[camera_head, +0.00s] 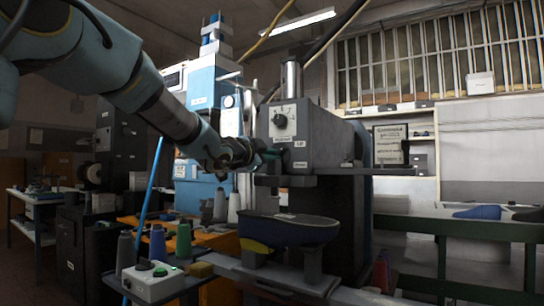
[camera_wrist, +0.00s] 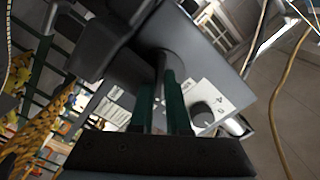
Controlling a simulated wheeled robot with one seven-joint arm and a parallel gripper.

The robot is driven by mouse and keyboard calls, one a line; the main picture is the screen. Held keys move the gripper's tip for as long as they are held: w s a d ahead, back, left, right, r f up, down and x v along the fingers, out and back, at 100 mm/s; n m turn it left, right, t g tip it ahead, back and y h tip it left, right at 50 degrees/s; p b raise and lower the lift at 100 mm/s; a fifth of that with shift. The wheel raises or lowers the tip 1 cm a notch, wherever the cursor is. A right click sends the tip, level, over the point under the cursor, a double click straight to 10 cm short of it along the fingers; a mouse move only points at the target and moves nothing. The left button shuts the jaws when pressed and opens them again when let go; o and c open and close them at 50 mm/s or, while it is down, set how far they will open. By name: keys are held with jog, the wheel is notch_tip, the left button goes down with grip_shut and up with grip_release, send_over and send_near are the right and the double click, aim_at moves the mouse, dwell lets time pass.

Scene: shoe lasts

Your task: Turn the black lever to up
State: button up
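The grey machine head (camera_head: 318,135) has a round knob and white labels on its front. My gripper (camera_head: 266,154) is at the left part of this front, just below the knob. In the wrist view my two dark green fingers (camera_wrist: 163,92) stand close together with a thin dark rod (camera_wrist: 160,68) between them. The rod appears to be the black lever; it runs up toward the dark underside of the machine. The fingers look closed about it, though contact is partly in shadow. In the head view my wrist and fingers hide the lever.
The black knob (camera_head: 280,121) also shows in the wrist view (camera_wrist: 203,115), close right of my fingers. A dark blue shoe last (camera_head: 287,229) sits below the machine head. Thread cones (camera_head: 158,243) and a white control box (camera_head: 152,281) stand lower left.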

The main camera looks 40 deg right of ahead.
jog(key=o, duration=0.4)
jog(key=shift+f, duration=0.1)
jog(key=shift+s, duration=0.1)
